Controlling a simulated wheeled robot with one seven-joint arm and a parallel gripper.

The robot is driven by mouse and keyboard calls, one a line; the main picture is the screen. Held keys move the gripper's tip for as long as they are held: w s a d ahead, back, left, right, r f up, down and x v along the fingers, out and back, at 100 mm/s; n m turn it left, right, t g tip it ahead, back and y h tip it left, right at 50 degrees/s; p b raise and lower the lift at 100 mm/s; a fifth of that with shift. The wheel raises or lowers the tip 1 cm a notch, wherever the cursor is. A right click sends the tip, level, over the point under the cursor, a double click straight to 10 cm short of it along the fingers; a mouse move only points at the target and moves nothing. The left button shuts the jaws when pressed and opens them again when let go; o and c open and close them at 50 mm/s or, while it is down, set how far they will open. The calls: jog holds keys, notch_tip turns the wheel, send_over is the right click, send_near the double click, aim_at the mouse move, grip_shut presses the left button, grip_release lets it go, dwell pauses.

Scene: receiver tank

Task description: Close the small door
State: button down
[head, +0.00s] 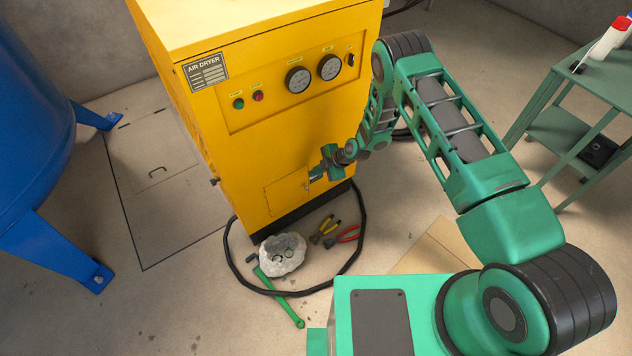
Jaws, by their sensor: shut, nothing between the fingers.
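The small door (286,199) is a yellow panel low on the front of the yellow air dryer (215,130). It looks about flush with the front, but I cannot tell whether it is fully shut. My gripper (309,184) is at the door's upper right edge, with its fingers shut and empty. The fingertips are very small here, and I cannot tell whether they touch the door. The gripper and wrist hide part of the dryer's front to the right of the door.
A blue tank (35,130) stands left. A green cart (565,130) stands right. A floor hatch (165,200) lies left of the dryer.

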jog(key=s+d+r+m+h, duration=0.2)
jog(key=s+d+r+m, duration=0.2)
jog(key=d+r, duration=0.8)
jog(key=s+d+r+m+h, duration=0.1)
jog(key=s+d+r+m, duration=0.25)
jog(key=d+r, duration=0.75)
jog(key=s+d+r+m+h, duration=0.2)
jog(key=s+d+r+m, duration=0.25)
jog(key=d+r, duration=0.75)
jog(key=s+d+r+m+g+h, duration=0.1)
jog(key=s+d+r+m, duration=0.25)
jog(key=s+r, duration=0.35)
jog(key=s+d+r+m+g+h, duration=0.1)
jog(key=s+d+r+m, duration=0.1)
jog(key=s+r+m, duration=0.65)
jog(key=s+m, duration=0.1)
jog(key=s, duration=0.6)
jog(key=s+d+r+m, duration=0.1)
jog(key=s+r+m, duration=0.2)
jog(key=s, duration=0.7)
jog(key=shift+s+m+g, duration=0.25)
jog(key=shift+m+g, duration=0.15)
jog(key=shift+m, duration=0.1)
jog(key=shift+d, duration=0.1)
